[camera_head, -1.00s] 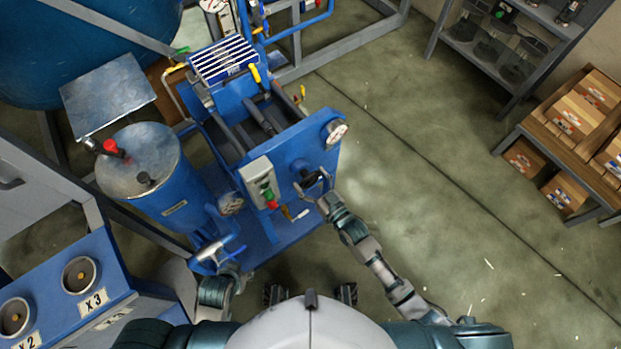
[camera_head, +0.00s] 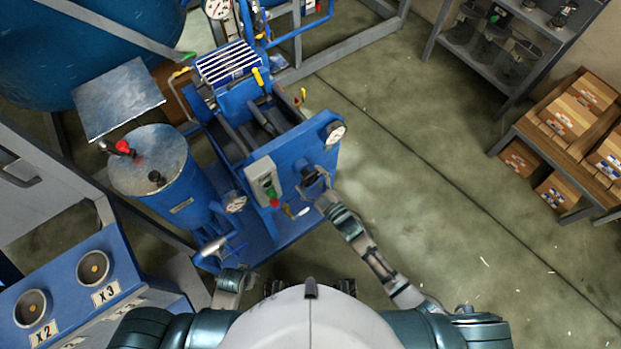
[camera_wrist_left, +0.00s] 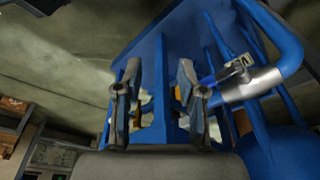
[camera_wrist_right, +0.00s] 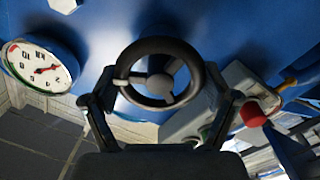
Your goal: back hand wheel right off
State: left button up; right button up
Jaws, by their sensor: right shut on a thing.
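The black three-spoked hand wheel (camera_wrist_right: 160,74) fills the middle of the right wrist view, in front of the blue panel (camera_head: 300,158). My right gripper (camera_wrist_right: 160,108) has its fingers on either side of the wheel's rim and is shut on it. In the head view my right gripper (camera_head: 315,186) is at the front of the blue panel, and the wheel is partly hidden by it. My left gripper (camera_wrist_left: 158,90) is open and empty, with its fingers apart. A blue pipe with a metal sleeve (camera_wrist_left: 252,84) is just right of its fingers.
A round gauge (camera_wrist_right: 38,66) is left of the wheel. A grey switch box with a red knob (camera_wrist_right: 252,113) is on its right. A blue tank (camera_head: 165,175) stands left of the machine. Floor to the right is clear up to a shelf with cardboard boxes (camera_head: 570,115).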

jog(key=n, duration=0.3)
jog(key=shift+r+n+p, duration=0.15)
jog(key=shift+n+p, duration=0.25)
jog(key=shift+a+n, duration=0.1)
jog(key=shift+n, duration=1.7)
jog(key=n, duration=0.3)
jog(key=shift+f, duration=0.25)
jog(key=shift+n, duration=0.7)
pick_arm(q)
jog(key=shift+s+f, duration=0.1)
jog(key=shift+f, duration=0.8)
pick_arm(e)
jog(key=shift+s+f, duration=0.1)
pick_arm(q)
jog(key=shift+s, duration=0.25)
pick_arm(e)
jog(key=shift+n, duration=0.3)
